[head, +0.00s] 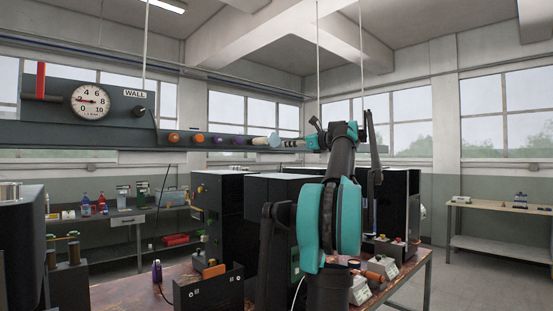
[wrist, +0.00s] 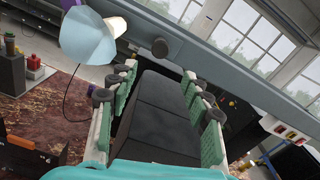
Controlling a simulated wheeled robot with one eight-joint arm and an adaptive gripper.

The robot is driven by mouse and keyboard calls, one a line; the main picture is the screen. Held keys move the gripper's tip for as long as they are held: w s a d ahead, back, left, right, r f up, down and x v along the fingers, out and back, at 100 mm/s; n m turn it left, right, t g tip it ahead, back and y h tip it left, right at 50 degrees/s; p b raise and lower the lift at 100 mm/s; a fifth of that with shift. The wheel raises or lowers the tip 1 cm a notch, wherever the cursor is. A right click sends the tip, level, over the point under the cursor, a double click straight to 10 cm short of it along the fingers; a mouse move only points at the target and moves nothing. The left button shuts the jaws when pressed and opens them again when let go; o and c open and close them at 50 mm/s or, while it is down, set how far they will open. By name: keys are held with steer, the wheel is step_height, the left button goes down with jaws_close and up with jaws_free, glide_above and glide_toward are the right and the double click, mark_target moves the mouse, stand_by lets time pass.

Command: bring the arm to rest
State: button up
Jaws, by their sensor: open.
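My arm rises in the middle of the head view and bends left at the top. My gripper (head: 290,143) is at its left end, beside the grey rail (head: 215,141). In the wrist view my gripper (wrist: 160,82) has its green-and-grey fingers spread wide apart, with nothing held between them. A black box-shaped cabinet (wrist: 158,112) shows beyond the gap. A white and pale blue rounded knob (wrist: 88,36) is just left of the fingers, apart from them; it also shows in the head view (head: 273,139).
The rail carries orange (head: 173,138) and purple (head: 216,140) knobs, with a dial gauge (head: 90,102) at its left. Black cabinets (head: 225,215) stand on the bench below. Small boxes (head: 385,268) sit right of my arm.

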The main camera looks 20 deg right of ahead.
steer(key=s+a+f+n+g, duration=0.3)
steer(key=a+f+n, duration=0.2)
steer(key=a+f, duration=0.5)
steer(key=s+a+f+n+g, duration=0.3)
steer(key=a+f+n, duration=0.25)
steer(key=f, duration=0.85)
steer(key=s+a+f+n+g, duration=0.2)
steer(key=a+f+n+g, duration=0.15)
steer(key=a+f, duration=0.75)
steer(key=s+a+f+n+g+h, duration=0.1)
steer(key=s+f+n+h, duration=0.2)
steer(key=s+f+n, duration=0.4)
steer(key=s+a+f+n+g+h, duration=0.2)
steer(key=s+f+n, duration=0.6)
steer(key=s+f, duration=1.6)
step_height(320, 180, down, 4)
steer(key=shift+s+r+h, duration=0.1)
steer(key=shift+s+h, duration=0.05)
steer(key=shift+h, duration=0.45)
